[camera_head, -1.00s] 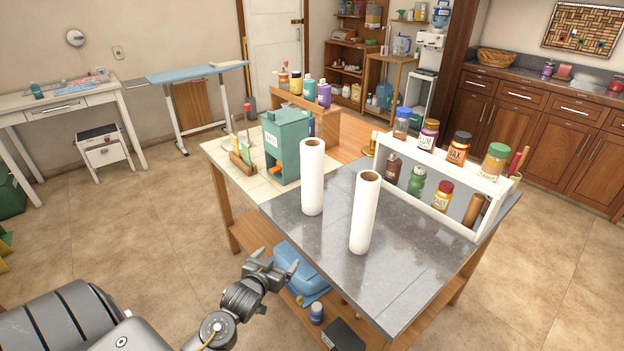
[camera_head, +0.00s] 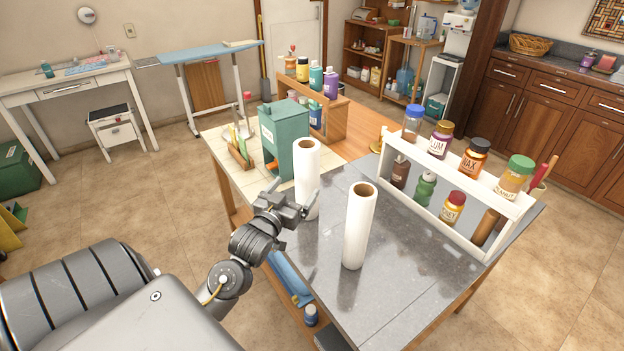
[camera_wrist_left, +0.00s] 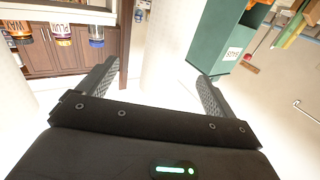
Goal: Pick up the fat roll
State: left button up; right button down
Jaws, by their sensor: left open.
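Two upright white paper rolls stand on the grey worktop: a back roll (camera_head: 307,172) and a front roll (camera_head: 359,228). Their widths look close, and I cannot tell clearly which is fatter. My left gripper (camera_head: 298,198) is open and empty, just in front of the back roll, hiding part of its lower body. In the left wrist view, a white roll (camera_wrist_left: 168,45) shows beyond and between the open fingers (camera_wrist_left: 158,72). Another white roll (camera_wrist_left: 12,85) shows at that view's left edge. My right gripper is not in view.
A green dispenser box (camera_head: 283,140) stands close behind the back roll. A white rack (camera_head: 470,170) with several jars lines the worktop's right side. The worktop (camera_head: 395,310) is clear around and in front of the front roll.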

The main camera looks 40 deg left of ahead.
aim_at(302, 176)
pick_arm(q)
jog(key=x, duration=0.3)
jog(key=shift+w+a+p, duration=0.25)
jog(key=shift+a+p, duration=0.05)
jog(key=shift+a, duration=0.2)
jog(key=shift+w+a, duration=0.1)
jog(key=shift+w, duration=0.35)
jog(key=shift+w+r+p, duration=0.15)
jog(key=shift+w+p, duration=0.15)
jog(key=p+x, duration=0.1)
jog(key=x, duration=0.2)
jog(key=shift+w+a, duration=0.2)
jog(key=shift+w, duration=0.15)
jog(key=shift+w+a, duration=0.1)
jog(key=shift+w, duration=0.25)
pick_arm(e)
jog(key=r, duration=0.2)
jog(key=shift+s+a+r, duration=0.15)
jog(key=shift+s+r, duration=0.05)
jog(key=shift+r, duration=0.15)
pick_arm(q)
jog(key=shift+s, duration=0.1)
jog(key=c, duration=1.1)
